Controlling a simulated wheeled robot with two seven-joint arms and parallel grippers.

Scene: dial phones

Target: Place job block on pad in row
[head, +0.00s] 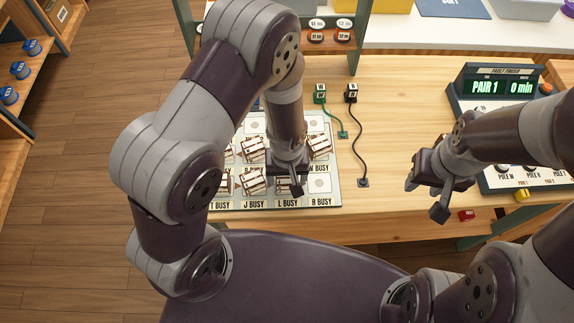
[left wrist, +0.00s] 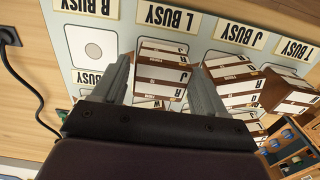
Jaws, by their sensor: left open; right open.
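A pale board (head: 334,200) on the table carries rows of white pads with "BUSY" labels. Several brown-and-white lettered job blocks (head: 254,184) stand on it. A bare pad with a grey disc (head: 319,184) lies above the "R BUSY" label; it also shows in the left wrist view (left wrist: 93,48). My left gripper (head: 290,182) is open, low over the board near "L BUSY". In the left wrist view, a block (left wrist: 162,74) shows between its fingers; I cannot tell whether they touch it. My right gripper (head: 427,198) is open and empty above the table, right of the board.
Green (head: 320,95) and black (head: 351,94) corded plugs stand behind the board, their cords on the table. A fault finder (head: 500,88) reading "PAIR 1" and "0 min" stands at the right. A red button (head: 467,215) lies near the front edge. Table between cord and right gripper is clear.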

